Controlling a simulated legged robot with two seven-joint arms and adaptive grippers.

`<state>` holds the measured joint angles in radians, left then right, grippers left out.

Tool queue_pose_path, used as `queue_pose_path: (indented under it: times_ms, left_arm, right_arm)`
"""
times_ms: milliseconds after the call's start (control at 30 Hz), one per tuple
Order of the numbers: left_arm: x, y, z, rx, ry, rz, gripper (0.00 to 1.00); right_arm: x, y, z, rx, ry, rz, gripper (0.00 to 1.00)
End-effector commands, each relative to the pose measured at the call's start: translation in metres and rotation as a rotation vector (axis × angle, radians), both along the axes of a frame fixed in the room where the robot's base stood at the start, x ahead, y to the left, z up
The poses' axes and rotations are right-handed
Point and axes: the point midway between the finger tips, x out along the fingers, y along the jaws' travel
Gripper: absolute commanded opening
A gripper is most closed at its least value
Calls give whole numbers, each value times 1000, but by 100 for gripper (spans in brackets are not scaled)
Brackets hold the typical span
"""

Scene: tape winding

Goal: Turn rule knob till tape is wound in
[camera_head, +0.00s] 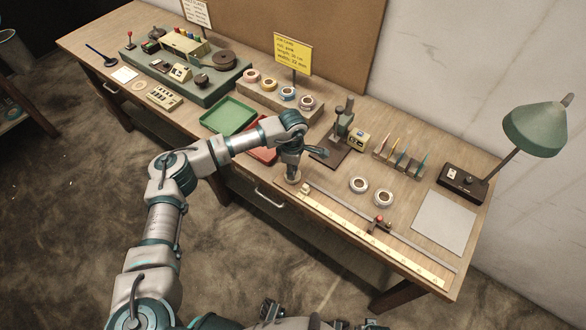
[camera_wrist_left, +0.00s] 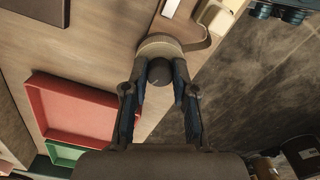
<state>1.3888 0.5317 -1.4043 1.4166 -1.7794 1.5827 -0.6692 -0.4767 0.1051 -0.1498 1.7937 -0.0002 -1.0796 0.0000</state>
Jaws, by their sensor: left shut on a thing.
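The rule (camera_head: 380,245) is a long pale strip with marks along the bench's front right edge, beside a grey rail (camera_head: 350,207). A small red-topped slider (camera_head: 379,222) sits on the rail. At the rule's left end is a round tan base (camera_head: 293,179); it also shows in the left wrist view (camera_wrist_left: 158,43). On it stands a dark round knob (camera_wrist_left: 160,72). My left gripper (camera_head: 291,168) points down over this base, its fingers shut on the knob from both sides. The gripper hides the knob in the head view.
A red tray (camera_wrist_left: 75,108) and a green tray (camera_head: 228,114) lie left of the gripper. A small press (camera_head: 341,130) stands behind it. White tape rolls (camera_head: 358,185), a grey sheet (camera_head: 443,222) and a green lamp (camera_head: 535,127) are to the right.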

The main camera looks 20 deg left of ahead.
Motion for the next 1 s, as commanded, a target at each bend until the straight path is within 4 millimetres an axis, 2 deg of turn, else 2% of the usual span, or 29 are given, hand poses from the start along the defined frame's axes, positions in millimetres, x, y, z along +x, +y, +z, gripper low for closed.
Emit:
queue_pose_path:
  times_ms: [67, 100, 167, 200, 467, 567, 667, 1000]
  left_arm:
    - [3, 2, 4, -1, -11, 5, 0]
    - [3, 2, 4, -1, -11, 5, 34]
    - [3, 1, 3, -1, -10, 5, 49]
    - [3, 1, 3, -1, -9, 4, 52]
    - [1, 1, 2, 0, -5, 3, 52]
    - [1, 0, 7, -1, -5, 3, 52]
    - [2, 0, 21, -2, -7, 3, 52]
    - [3, 1, 95, -1, -8, 3, 52]
  right_arm:
    - [0, 0, 0, 0, 0, 0, 40]
    - [0, 0, 0, 0, 0, 0, 40]
    - [0, 0, 0, 0, 0, 0, 40]
    - [0, 0, 0, 0, 0, 0, 40]
    - [1, 0, 1, 1, -3, -1, 40]
    - [0, -1, 1, 0, -5, -1, 40]
    - [0, 0, 1, 0, -5, 0, 40]
    - [0, 0, 1, 1, -3, 0, 40]
